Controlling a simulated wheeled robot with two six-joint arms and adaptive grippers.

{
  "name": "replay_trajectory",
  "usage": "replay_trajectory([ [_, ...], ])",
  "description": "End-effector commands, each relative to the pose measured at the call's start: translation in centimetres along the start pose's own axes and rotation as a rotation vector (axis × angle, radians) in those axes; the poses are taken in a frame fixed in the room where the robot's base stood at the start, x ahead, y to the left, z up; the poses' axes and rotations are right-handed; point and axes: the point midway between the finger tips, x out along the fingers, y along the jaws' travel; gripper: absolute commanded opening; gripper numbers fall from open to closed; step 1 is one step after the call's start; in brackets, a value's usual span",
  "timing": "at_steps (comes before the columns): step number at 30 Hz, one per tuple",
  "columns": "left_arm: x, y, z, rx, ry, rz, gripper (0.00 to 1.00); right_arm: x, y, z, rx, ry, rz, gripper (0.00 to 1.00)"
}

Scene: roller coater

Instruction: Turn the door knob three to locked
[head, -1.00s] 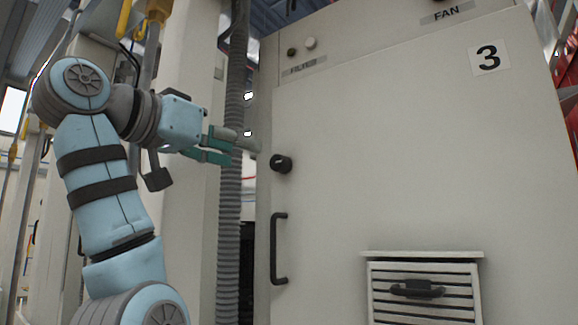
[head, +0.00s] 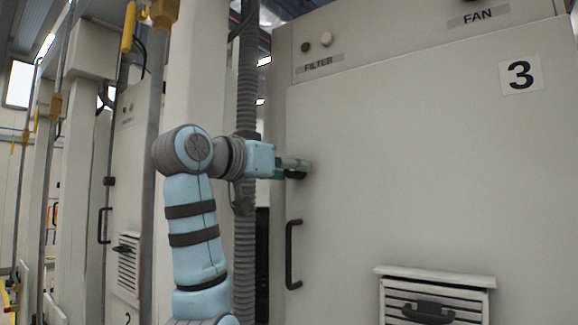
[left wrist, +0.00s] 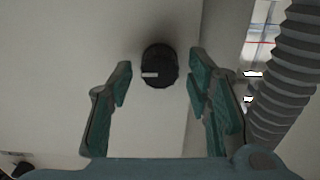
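The black round door knob (left wrist: 160,66) on cabinet door three shows in the left wrist view with a white line lying about level on its face. In the head view only a dark bit of the knob (head: 303,173) shows past my fingers. My left gripper (head: 292,168) is at the knob. In the left wrist view its teal fingers (left wrist: 160,80) are open, one on each side of the knob, with gaps on both sides. The cabinet door (head: 420,190) carries a "3" label (head: 520,74). My right gripper is in neither view.
A black door handle (head: 292,254) is below the knob. A louvred vent (head: 436,300) sticks out at lower right. A grey corrugated hose (head: 246,220) runs vertically beside the cabinet, close to my left arm, and also shows in the left wrist view (left wrist: 290,75).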

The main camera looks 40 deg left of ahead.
Motion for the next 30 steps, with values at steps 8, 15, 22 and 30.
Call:
replay_trajectory([
  [8,0.0,0.1,0.0,0.000,0.000,0.001,0.00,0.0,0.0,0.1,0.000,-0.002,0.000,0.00],
  [15,0.0,0.1,0.1,-0.017,-0.001,0.002,0.00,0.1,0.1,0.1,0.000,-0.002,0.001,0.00],
  [22,0.0,0.0,0.1,-0.103,0.000,0.001,0.00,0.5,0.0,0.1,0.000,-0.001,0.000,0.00],
  [30,0.0,0.0,0.2,-0.311,0.001,0.002,0.00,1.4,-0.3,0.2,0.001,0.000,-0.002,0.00],
])
